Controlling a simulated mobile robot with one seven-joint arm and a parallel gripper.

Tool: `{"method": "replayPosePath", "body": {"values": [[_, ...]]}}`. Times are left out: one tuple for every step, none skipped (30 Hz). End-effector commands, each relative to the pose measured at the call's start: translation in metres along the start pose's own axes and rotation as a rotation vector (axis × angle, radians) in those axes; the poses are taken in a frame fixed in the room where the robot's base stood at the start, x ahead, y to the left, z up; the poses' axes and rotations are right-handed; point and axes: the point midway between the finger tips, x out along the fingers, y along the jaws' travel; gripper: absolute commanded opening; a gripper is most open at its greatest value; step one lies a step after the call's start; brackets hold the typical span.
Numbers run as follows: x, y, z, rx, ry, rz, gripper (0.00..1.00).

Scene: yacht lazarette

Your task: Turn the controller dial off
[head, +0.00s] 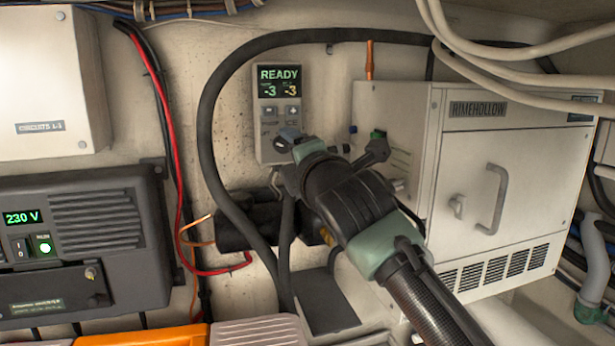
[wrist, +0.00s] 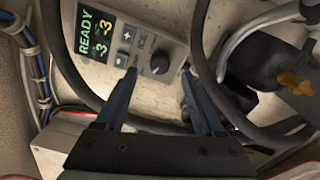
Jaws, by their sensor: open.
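The controller is a pale upright panel (head: 262,128) on the back wall, with a lit display reading READY and -3 twice. In the wrist view the controller (wrist: 180,38) appears tilted, with small buttons and a round dark dial (wrist: 160,62) at its lower part. The dial's pointer setting is too small to read.
A white RIMEHOLLOW box (head: 470,150) stands right of the controller. A thick black hose (head: 208,130) loops around the controller's left and top. Pale hoses (head: 500,70) cross the upper right.

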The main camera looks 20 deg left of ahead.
Motion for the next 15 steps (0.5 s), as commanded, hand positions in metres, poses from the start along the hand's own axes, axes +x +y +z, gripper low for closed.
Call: {"method": "replayPosePath", "body": {"values": [[-0.011,-0.005,-0.001,-0.001,-0.002,0.002,0.70],[-0.017,-0.005,0.000,-0.001,-0.002,0.002,0.70],[-0.025,-0.004,0.000,0.000,-0.002,0.002,0.70],[-0.031,-0.004,0.000,0.000,-0.002,0.002,0.70],[-0.036,-0.004,-0.001,-0.001,-0.001,0.001,0.70],[-0.044,-0.004,0.000,-0.001,-0.002,0.002,0.70],[-0.049,-0.004,0.000,-0.001,-0.002,0.001,0.70],[-0.054,-0.004,0.000,-0.001,-0.002,0.001,0.70],[-0.060,-0.003,-0.001,-0.001,-0.001,0.001,0.70],[-0.064,-0.003,0.000,-0.001,-0.001,0.001,0.70],[-0.068,-0.003,0.000,-0.001,-0.002,0.000,0.70],[-0.072,-0.002,0.000,-0.001,-0.001,0.000,0.70],[-0.075,-0.002,0.000,-0.001,-0.001,0.000,0.70],[-0.077,-0.002,0.000,-0.001,-0.001,0.000,0.70],[-0.079,-0.002,0.000,-0.001,-0.001,-0.001,0.70]]}}
